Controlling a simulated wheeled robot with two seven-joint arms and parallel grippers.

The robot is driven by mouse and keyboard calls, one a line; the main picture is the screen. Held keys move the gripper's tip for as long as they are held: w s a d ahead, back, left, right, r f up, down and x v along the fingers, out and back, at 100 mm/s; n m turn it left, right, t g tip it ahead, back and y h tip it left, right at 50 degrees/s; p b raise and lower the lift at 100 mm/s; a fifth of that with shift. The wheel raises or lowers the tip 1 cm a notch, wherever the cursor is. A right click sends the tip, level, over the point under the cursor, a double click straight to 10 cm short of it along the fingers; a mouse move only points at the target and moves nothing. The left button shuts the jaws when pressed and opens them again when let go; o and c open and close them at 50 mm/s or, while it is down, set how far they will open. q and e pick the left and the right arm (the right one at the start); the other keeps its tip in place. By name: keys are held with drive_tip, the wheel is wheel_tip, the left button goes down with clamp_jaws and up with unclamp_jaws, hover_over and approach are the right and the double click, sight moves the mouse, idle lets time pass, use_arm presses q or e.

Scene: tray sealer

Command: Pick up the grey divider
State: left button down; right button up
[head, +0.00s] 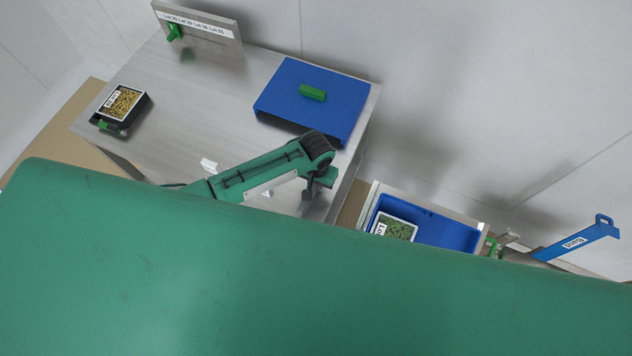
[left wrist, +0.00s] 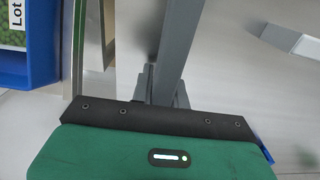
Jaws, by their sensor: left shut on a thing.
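The grey divider (left wrist: 178,38) shows in the left wrist view as a long dark grey bar, running up from my left gripper (left wrist: 163,88). The gripper is shut on the divider's near end. In the head view my left gripper (head: 318,187) is over the right front part of the metal table, beyond my green arm. A small grey piece below it there may be the divider, but it is mostly hidden. My right gripper is not seen in either view.
A blue box cover (head: 345,92) with a green handle stands on the metal table (head: 205,125). A black tray (head: 137,114) lies at left, a labelled panel (head: 222,45) at the back. A blue bin (head: 452,235) with a lot tray (head: 394,228) and a blue reject paddle (head: 580,240) are at right.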

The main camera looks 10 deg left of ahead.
use_arm(q)
wheel_tip(320, 180, up, 20)
drive_tip(key=b, duration=0.2)
drive_tip(key=s+a+r+n, duration=0.1)
drive_tip(key=a+r+n, duration=0.1)
drive_tip(key=a+r, duration=0.7)
drive_tip(key=shift+s+a+r, duration=0.15)
drive_tip(key=shift+s+a, duration=0.05)
drive_tip(key=shift+a, duration=1.25)
